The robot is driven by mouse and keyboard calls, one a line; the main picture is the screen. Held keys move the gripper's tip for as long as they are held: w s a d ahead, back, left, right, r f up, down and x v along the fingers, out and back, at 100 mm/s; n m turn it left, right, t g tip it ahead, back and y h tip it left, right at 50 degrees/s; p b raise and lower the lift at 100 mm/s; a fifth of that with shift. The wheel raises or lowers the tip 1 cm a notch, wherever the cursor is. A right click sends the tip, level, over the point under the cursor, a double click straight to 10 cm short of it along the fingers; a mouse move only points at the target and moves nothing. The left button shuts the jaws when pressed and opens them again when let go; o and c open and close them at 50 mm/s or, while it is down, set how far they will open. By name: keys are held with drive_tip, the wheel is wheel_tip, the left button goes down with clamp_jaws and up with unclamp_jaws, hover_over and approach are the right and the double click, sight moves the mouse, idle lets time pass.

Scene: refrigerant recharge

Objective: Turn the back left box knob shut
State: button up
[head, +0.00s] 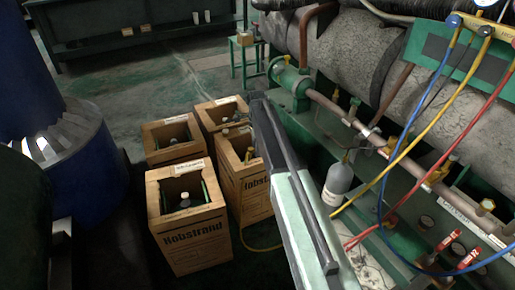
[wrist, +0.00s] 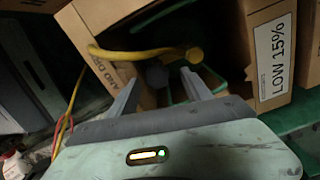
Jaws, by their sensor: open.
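The back left box (head: 158,157) is an open-topped cardboard box in the head view, with a small pale knob (head: 173,141) in its opening. In the wrist view my gripper (wrist: 162,75) is open, its two fingers apart and pointing into an open cardboard box (wrist: 100,20). A dark grey rounded knob (wrist: 157,75) shows between the fingertips; I cannot tell whether they touch it. A yellow hose (wrist: 130,54) ends in a yellow fitting beside it. In the head view my arm hides the fingertips, close to the right-hand boxes. I cannot tell for certain which box the wrist view shows.
Three other open boxes stand close by: front left (head: 185,240), front right (head: 255,196) and back right (head: 207,118). A label reading "LOW 15%" (wrist: 270,60) is at the right in the wrist view. A grey cylinder (head: 338,183), hoses and green machinery fill the right side.

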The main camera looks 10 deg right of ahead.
wheel_tip(320, 180, up, 6)
drive_tip(key=p, duration=0.5)
drive_tip(key=shift+w+r, duration=0.1)
drive_tip(key=shift+r, duration=0.05)
drive_tip(key=shift+d, duration=0.1)
drive_tip(key=s+d+n, duration=0.1)
drive_tip(key=s+n, duration=1.5)
drive_tip(key=s, duration=1.3)
wheel_tip(320, 180, up, 35)
drive_tip(key=n+p, duration=0.1)
drive_tip(key=p, duration=3.4)
drive_tip(key=shift+w+r, duration=0.2)
drive_tip(key=shift+w, duration=0.1)
